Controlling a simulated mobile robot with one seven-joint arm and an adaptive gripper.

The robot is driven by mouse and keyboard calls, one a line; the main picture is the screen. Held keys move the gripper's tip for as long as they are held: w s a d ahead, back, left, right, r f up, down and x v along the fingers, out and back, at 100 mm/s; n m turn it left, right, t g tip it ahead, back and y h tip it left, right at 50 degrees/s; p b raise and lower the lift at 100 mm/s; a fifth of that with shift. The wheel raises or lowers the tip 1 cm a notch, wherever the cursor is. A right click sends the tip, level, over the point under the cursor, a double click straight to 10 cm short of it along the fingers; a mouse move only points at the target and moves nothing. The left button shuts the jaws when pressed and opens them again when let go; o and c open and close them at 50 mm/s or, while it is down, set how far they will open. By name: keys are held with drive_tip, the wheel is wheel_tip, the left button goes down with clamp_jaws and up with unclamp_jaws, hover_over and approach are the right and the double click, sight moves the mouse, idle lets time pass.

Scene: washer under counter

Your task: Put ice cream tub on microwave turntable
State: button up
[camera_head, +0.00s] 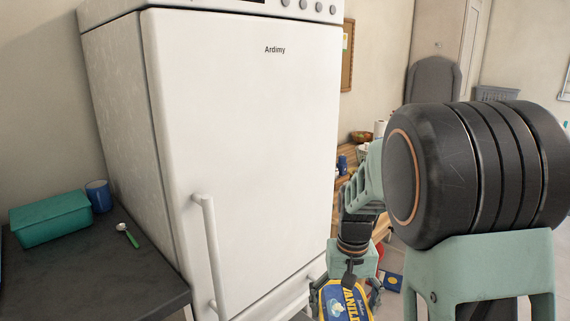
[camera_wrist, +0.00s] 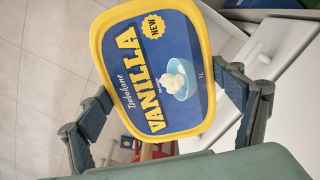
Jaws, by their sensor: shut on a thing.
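The ice cream tub (camera_wrist: 165,85) has a blue lid with a yellow rim and the word VANILLA. My gripper (camera_wrist: 165,115) is shut on it, with one finger at each side of the tub. In the head view the tub (camera_head: 345,302) shows at the bottom edge, partly cut off, held by my gripper (camera_head: 346,290) in front of the lower part of the white fridge. The microwave and its turntable are not in view.
The white fridge (camera_head: 240,130) with a vertical handle (camera_head: 209,250) fills the middle. A dark counter (camera_head: 100,275) at left holds a teal box (camera_head: 50,220), a blue mug (camera_head: 99,196) and a spoon (camera_head: 128,236). A wooden table stands behind my arm.

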wheel_tip(320, 180, up, 14)
drive_tip(key=s+p, duration=0.1)
drive_tip(key=p, duration=1.8)
drive_tip(key=shift+s, duration=0.35)
drive_tip(key=shift+d+r, duration=0.1)
drive_tip(key=shift+a, duration=0.2)
